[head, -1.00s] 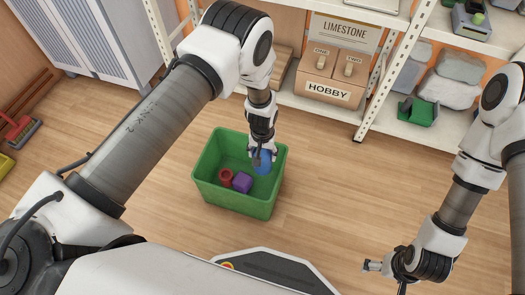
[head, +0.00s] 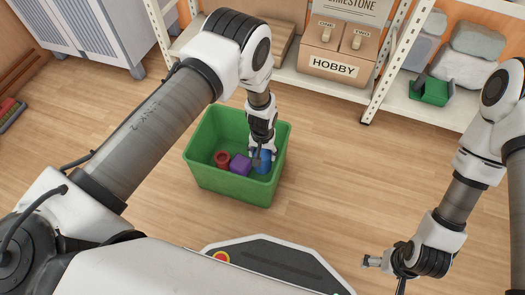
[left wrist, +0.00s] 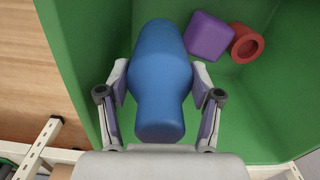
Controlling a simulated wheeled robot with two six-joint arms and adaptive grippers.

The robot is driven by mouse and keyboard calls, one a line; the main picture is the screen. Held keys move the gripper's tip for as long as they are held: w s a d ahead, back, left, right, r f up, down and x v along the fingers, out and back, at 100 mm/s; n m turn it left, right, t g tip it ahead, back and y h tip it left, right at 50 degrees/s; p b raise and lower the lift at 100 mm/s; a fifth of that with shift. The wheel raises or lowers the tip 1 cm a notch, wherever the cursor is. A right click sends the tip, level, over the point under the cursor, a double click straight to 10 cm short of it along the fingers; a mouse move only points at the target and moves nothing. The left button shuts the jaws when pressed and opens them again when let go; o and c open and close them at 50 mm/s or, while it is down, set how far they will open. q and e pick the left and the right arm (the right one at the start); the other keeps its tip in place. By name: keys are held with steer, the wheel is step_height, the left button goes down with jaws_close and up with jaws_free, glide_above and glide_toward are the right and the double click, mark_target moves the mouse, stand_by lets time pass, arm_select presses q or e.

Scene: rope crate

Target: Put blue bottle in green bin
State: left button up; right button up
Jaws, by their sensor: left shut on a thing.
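The blue bottle (left wrist: 160,75) is between the fingers of my left gripper (left wrist: 160,108), which is shut on it. In the head view the blue bottle (head: 263,161) and my left gripper (head: 261,153) are inside the green bin (head: 228,186), near its right side. I cannot tell whether the bottle touches the bin floor. A purple block (head: 240,164) and a red ring-like piece (head: 222,159) lie in the bin to the left of the bottle. My right gripper (head: 386,265) is at the lower right, away from the bin; its fingers are too small to judge.
A white shelf rack (head: 350,92) stands behind the bin, with a HOBBY box (head: 333,66), grey stones (head: 463,70) and a small green container (head: 431,91). A grey cabinet (head: 88,38) is at the back left. The wooden floor right of the bin is clear.

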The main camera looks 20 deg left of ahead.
arm_select(q)
step_height(320, 180, down, 8)
steer(key=b, duration=0.5)
steer(key=shift+r+b, duration=0.2)
steer(key=shift+b, duration=0.1)
steer(key=shift+f+b, duration=0.45)
steer(key=shift+f, duration=0.05)
steer(key=o, duration=1.5)
step_height(320, 180, up, 12)
steer(key=shift+r, duration=0.1)
